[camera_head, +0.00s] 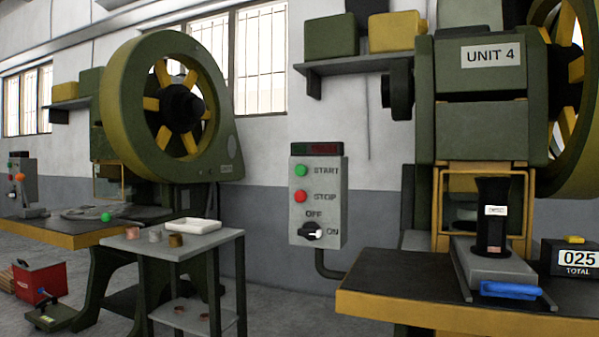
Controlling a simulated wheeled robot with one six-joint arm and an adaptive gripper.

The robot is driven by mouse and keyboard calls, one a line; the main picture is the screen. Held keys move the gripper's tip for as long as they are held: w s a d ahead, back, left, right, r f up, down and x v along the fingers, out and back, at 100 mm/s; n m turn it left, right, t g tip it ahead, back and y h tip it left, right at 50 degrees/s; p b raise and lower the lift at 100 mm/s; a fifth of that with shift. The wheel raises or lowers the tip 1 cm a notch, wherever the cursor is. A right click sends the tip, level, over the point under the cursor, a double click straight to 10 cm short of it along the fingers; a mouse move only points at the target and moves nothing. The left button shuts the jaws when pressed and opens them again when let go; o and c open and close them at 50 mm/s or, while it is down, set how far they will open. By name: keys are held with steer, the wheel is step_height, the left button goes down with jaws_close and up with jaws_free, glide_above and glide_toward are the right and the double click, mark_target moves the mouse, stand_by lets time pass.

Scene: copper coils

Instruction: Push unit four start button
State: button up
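The press marked UNIT 4 (490,54) stands at the right, green with yellow parts. A grey control box (327,205) is on the wall just left of it. The green start button (301,171) is at its upper left, beside the word START. The red stop button (299,196) is below it. A black rotary switch (312,233) with a white mark sits at the bottom, by OFF and ON; its mark seems to point toward ON. A dark display with faint red and green shows on top of the box. My gripper is not in this view.
A black cylinder (492,215) stands on a grey plate on the press table (395,284), near a blue object (510,290) and a counter reading 025 (578,258). A small grey side table (170,247) holds a white tray and coils. Another press (165,110) stands left.

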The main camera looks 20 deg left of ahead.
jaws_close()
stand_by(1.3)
